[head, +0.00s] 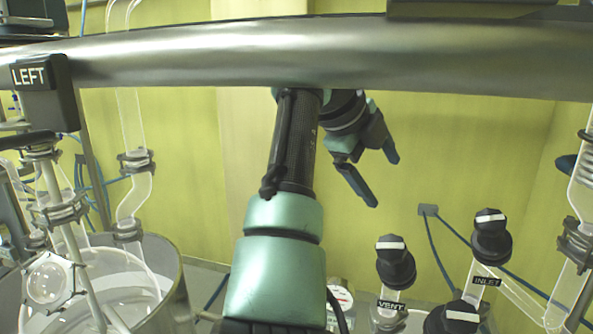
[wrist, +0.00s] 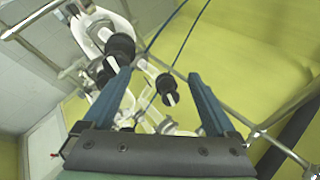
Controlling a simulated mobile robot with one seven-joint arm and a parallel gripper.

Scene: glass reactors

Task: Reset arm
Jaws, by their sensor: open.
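My gripper (head: 374,170) hangs beyond the thick metal bar in the head view, just right of the middle, in front of the yellow wall. Its two dark fingers are apart, with nothing between them touching either one. In the wrist view my gripper (wrist: 160,92) also shows open and empty. Black knobs and glass pipes appear beyond and between its fingers there. My teal and black arm rises from the bottom middle of the head view and passes behind the bar.
A metal bar (head: 200,58) crosses the top. The VENT knob (head: 395,262) and INLET knob (head: 491,236) stand low right. A glass vessel (head: 110,280) and the LEFT sign (head: 40,85) are at left. Glass tubing (head: 583,190) is at the right edge.

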